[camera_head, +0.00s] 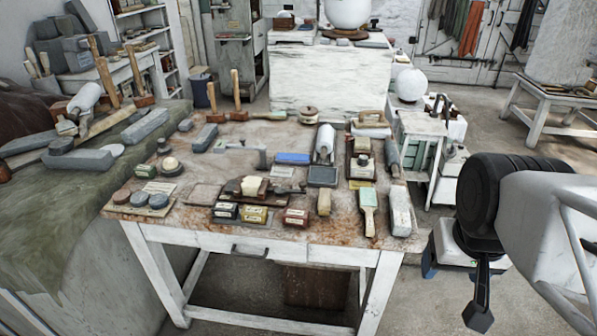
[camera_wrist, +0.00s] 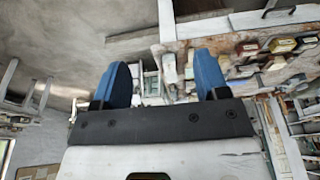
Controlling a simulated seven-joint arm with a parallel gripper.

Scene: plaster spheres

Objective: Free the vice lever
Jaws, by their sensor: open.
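I cannot single out the vice or its lever with certainty. A dark upright metal piece (camera_head: 439,106) stands on the small white stand to the right of the worktable; it is too small to tell what it is. A grey metal piece with a long arm (camera_head: 243,147) lies at the middle left of the worktable (camera_head: 200,130), also unclear. My gripper (camera_wrist: 162,78) has two blue fingers spread wide apart, with nothing between them. In the head view its blue fingers show low at the right, beside the worktable and apart from it, partly hidden by my arm.
The worktable is crowded with blocks, small boxes, brushes and mallets (camera_head: 236,92). A drawer handle (camera_head: 250,252) juts from its front. The side bench (camera_head: 60,210) at left holds more tools. A white sphere (camera_head: 411,85) stands behind the stand. Floor is open at right.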

